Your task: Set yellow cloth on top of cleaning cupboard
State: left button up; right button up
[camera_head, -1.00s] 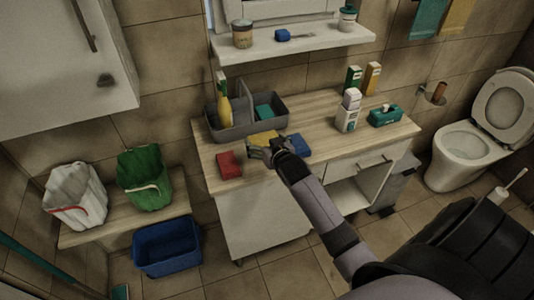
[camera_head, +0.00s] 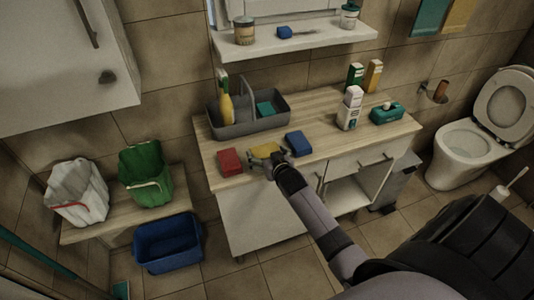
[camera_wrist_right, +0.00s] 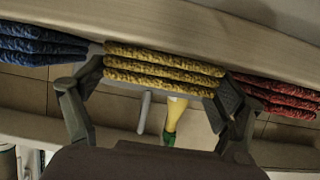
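The yellow cloth (camera_head: 265,150) is folded in layers on the front part of the wooden top of the white cleaning cupboard (camera_head: 325,152). It lies between a red cloth (camera_head: 229,161) on its left and a blue cloth (camera_head: 299,143) on its right. My right gripper (camera_head: 267,160) reaches it from the front. In the right wrist view, which is upside down, the fingers (camera_wrist_right: 163,78) stand at both ends of the yellow cloth (camera_wrist_right: 163,70) and seem to touch it. The cloth appears to rest on the top, level with its neighbours. My left gripper is not in view.
A grey caddy (camera_head: 240,129) with a yellow bottle stands behind the cloths. A shelf (camera_head: 300,42) hangs above.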

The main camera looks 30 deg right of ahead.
jog(key=shift+o, duration=1)
jog(key=shift+r, duration=0.2)
jog(key=v, duration=1.2)
jog(key=shift+b, duration=0.3)
